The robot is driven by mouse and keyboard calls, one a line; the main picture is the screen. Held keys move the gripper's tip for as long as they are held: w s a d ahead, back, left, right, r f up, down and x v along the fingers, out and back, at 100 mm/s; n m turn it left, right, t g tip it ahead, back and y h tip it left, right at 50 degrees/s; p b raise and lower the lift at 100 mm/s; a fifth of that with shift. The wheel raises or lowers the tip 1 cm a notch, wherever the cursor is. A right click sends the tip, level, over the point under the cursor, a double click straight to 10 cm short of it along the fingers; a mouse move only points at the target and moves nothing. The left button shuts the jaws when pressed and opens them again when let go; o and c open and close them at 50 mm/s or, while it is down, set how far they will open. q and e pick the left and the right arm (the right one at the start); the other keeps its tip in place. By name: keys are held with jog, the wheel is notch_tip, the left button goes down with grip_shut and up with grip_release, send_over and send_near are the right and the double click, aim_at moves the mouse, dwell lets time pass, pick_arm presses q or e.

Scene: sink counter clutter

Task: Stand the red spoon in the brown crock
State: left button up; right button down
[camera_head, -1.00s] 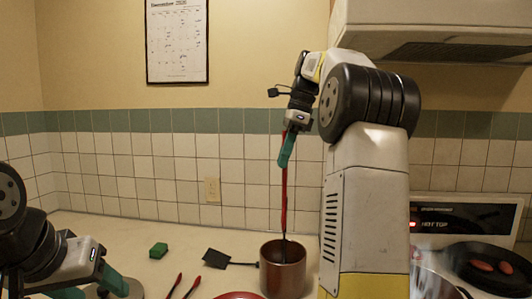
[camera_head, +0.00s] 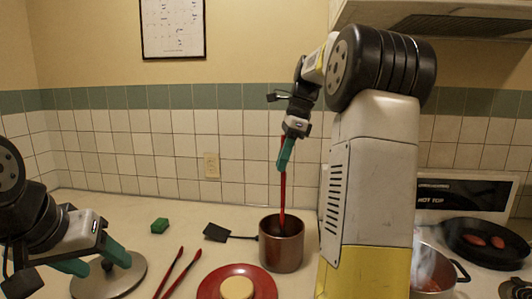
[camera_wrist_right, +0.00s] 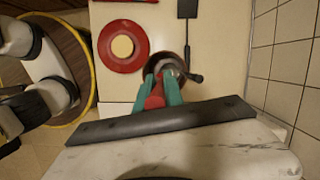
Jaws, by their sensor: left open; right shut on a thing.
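The red spoon (camera_head: 283,190) is upright, its lower end inside the mouth of the brown crock (camera_head: 282,252). The crock's wall hides that end. My right gripper (camera_head: 284,166) is shut on the spoon's upper part, above the crock. In the right wrist view the teal fingers (camera_wrist_right: 162,92) hold the red handle (camera_wrist_right: 154,102), with the crock's round mouth (camera_wrist_right: 168,62) just beyond them. My left gripper (camera_head: 95,262) is open and empty at the lower left, over a round metal disc.
A black spatula (camera_head: 216,232) lies left of the crock. Red tongs (camera_head: 177,275), a red plate (camera_head: 210,285) with a round tan item and a green sponge (camera_head: 160,225) are on the counter. A frying pan (camera_head: 455,240) and steaming pot (camera_head: 452,272) stand at right.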

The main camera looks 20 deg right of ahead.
jog(key=shift+f, duration=2.75)
jog(key=c, duration=1.4)
grip_release()
jog(key=shift+o, duration=0.2)
jog(key=v, duration=0.7)
jog(key=shift+r, duration=0.4)
jog(key=shift+s+d, duration=0.1)
